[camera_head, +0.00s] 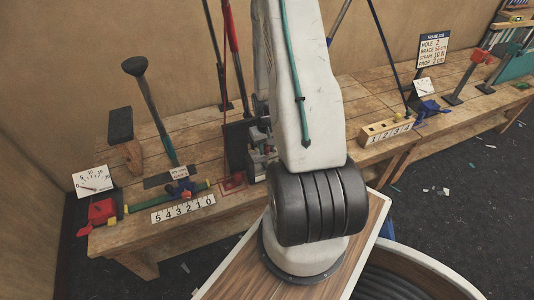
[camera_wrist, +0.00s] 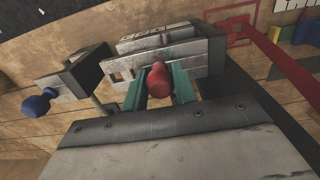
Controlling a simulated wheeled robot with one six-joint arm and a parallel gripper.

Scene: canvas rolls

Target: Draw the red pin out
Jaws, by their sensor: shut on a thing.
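The red pin (camera_wrist: 158,79) shows in the wrist view with its rounded head toward me. The green fingers of my gripper (camera_wrist: 159,84) are shut on it, one on each side. Behind it is a slotted steel fixture (camera_wrist: 168,55), and the pin's far end is hidden, so I cannot tell how deep it sits. In the head view my arm covers most of the fixture and the pin cannot be made out.
A blue knob (camera_wrist: 38,103) juts out left of the fixture; a red bar (camera_wrist: 285,55) slants past on the right. A job sign (camera_head: 433,49) stands farther right.

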